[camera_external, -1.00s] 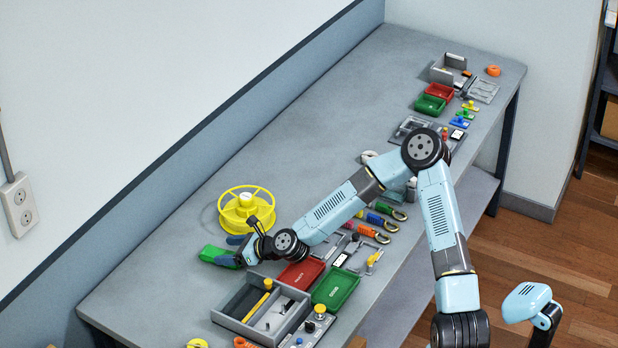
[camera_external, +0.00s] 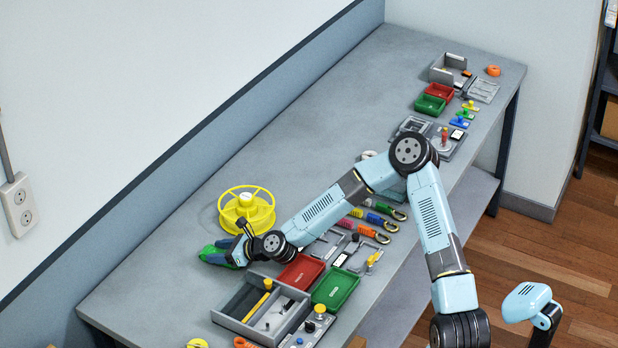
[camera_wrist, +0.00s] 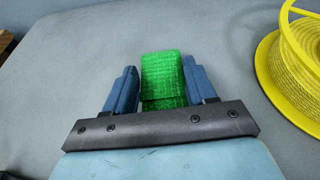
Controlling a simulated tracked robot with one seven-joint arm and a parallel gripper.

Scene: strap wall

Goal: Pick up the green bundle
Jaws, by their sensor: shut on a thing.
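The green bundle (camera_external: 206,253) lies at the left part of the workbench, beside the yellow reel. In the wrist view it is a textured green strap bundle (camera_wrist: 163,78) between the two blue fingers. My gripper (camera_external: 222,252) is shut on it, with one finger on each side. The fingers of my gripper (camera_wrist: 162,88) point forward along the bundle in the wrist view. The bundle's near end is hidden behind the dark gripper bar. I cannot tell whether the bundle touches the bench or is just clear of it.
A yellow reel (camera_external: 247,210) stands close behind my gripper. A grey divided tray (camera_external: 232,322), a red tray (camera_external: 300,271) and a green tray (camera_external: 335,289) sit in front. Coloured straps with hooks (camera_external: 383,220) lie to the right.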

